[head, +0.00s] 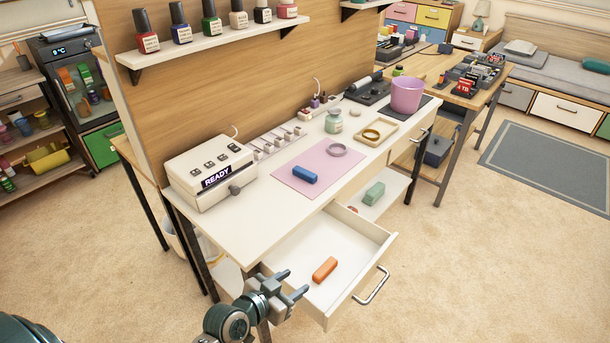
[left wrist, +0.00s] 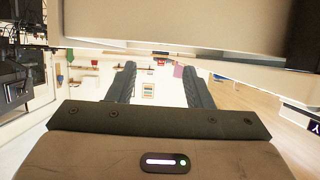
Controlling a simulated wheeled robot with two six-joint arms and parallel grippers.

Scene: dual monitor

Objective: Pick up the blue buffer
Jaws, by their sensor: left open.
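The blue buffer (head: 305,174) is a small blue block lying on the pink mat (head: 292,186) on the white desk (head: 240,222). My left gripper (head: 294,283) is open and empty in front of the desk, beside the open drawer's left side. It is well short of the blue buffer, towards the front. In the left wrist view my left gripper (left wrist: 158,70) shows two dark fingers spread apart with nothing between them. I cannot make out the blue buffer there. My right gripper is not in view.
The open drawer (head: 345,232) holds an orange block (head: 325,270) and juts out near my gripper. A green block (head: 374,193) lies on a lower shelf.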

